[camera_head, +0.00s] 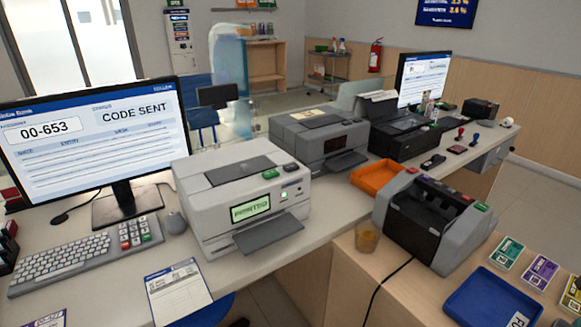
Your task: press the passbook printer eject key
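A light grey printer-like machine (205,205) stands on the counter in the middle; it looks like the passbook printer. Its front has a lit green display (250,209) with text too small to read surely, and a dark tray (268,234) sticking out below. On its top front edge are a green key (270,174) and a darker key (291,168). A small green light (284,195) glows on the front right. The key labels are not legible, so I cannot tell which is eject. My gripper is not in view.
A darker grey printer (300,138) is behind. An orange tray (378,178), a grey counting machine (450,238) and an amber cup (367,238) are right.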

